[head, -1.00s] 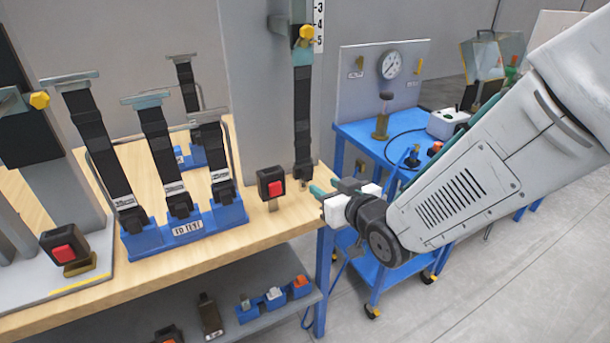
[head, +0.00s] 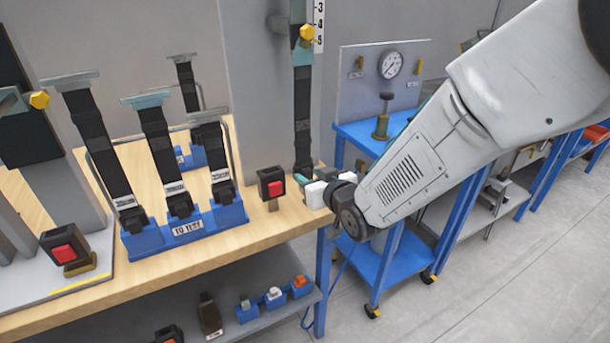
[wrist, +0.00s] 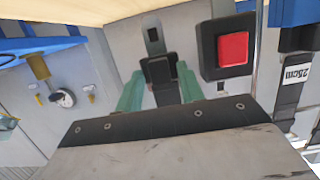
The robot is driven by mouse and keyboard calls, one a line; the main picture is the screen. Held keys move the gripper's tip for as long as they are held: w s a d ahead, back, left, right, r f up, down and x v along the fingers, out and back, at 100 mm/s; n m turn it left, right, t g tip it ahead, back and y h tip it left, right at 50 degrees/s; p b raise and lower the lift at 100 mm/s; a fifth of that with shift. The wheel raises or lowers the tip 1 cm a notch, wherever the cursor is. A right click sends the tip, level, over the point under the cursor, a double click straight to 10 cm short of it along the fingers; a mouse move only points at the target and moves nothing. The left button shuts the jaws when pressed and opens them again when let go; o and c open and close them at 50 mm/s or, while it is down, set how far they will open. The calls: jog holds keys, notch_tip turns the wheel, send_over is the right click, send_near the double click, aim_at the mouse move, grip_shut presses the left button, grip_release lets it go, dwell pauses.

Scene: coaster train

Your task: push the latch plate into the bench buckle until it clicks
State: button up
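The latch plate (wrist: 160,70) hangs at the lower end of a black strap (head: 303,110). In the wrist view it shows a black grip and a slotted metal tongue (wrist: 153,38). My gripper (wrist: 159,84) has its teal fingers on both sides of the black grip; whether they press on it I cannot tell. In the head view my gripper (head: 305,180) is at the strap's lower end and partly hides the plate. The bench buckle (head: 271,184), black with a red button, stands upright just left of it. The buckle also shows in the wrist view (wrist: 232,48), beside the plate and apart from it.
A blue rack (head: 188,229) with several strapped latch plates stands left on the wooden bench (head: 260,232). Another red-button buckle (head: 66,248) is at the far left. A grey post (head: 245,90) rises behind the bench buckle. A blue cart (head: 375,139) stands to the right.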

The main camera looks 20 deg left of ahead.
jog(key=shift+c, duration=0.4)
grip_shut()
jog(key=shift+r, duration=5.65)
jog(key=s+a, duration=0.5)
jog(key=s, duration=0.1)
jog(key=shift+s+a, duration=0.2)
jog(key=shift+s, duration=0.05)
